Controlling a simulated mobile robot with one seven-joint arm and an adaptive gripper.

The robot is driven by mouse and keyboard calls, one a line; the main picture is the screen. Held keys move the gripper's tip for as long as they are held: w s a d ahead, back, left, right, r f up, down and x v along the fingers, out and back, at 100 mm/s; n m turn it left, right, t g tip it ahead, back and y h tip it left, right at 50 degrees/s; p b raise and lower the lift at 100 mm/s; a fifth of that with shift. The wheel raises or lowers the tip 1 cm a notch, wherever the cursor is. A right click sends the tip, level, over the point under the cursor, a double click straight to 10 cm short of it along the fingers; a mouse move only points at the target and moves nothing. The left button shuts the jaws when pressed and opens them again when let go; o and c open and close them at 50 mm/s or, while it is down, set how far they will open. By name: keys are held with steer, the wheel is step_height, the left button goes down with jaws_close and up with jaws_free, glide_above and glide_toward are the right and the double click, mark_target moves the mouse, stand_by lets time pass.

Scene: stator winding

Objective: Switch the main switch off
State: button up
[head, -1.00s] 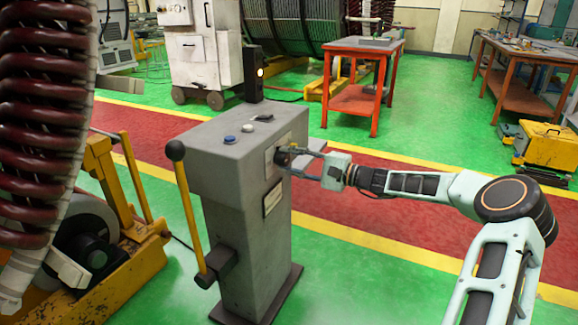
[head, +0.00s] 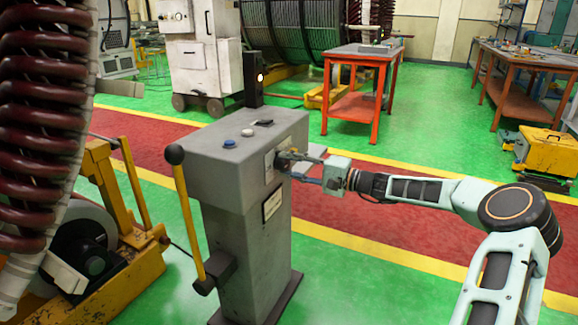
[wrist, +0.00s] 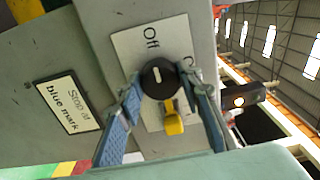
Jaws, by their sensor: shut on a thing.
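The main switch is a black rotary knob (wrist: 158,77) with a short white mark, on a pale plate (wrist: 138,43) on the grey console's side. The plate reads "Off" above the knob in the wrist view; another label at the right is mostly hidden. A yellow piece (wrist: 172,120) shows just below the knob. My gripper (wrist: 161,86) has its two blue fingers on either side of the knob, shut on it. In the head view my gripper (head: 287,160) reaches the console's right face; the knob is mostly hidden there by the fingers.
The grey console (head: 235,140) has a blue button, a white button and a black control on top. A yellow lever with a black ball (head: 174,154) stands at its left. A "Stop at blue mark" sign (wrist: 68,103) is beside the plate. An orange table (head: 355,80) stands behind.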

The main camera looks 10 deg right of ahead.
steer(key=o, duration=1.2)
steer(key=shift+c, duration=0.2)
steer(key=shift+d, duration=0.1)
steer(key=v, duration=1.2)
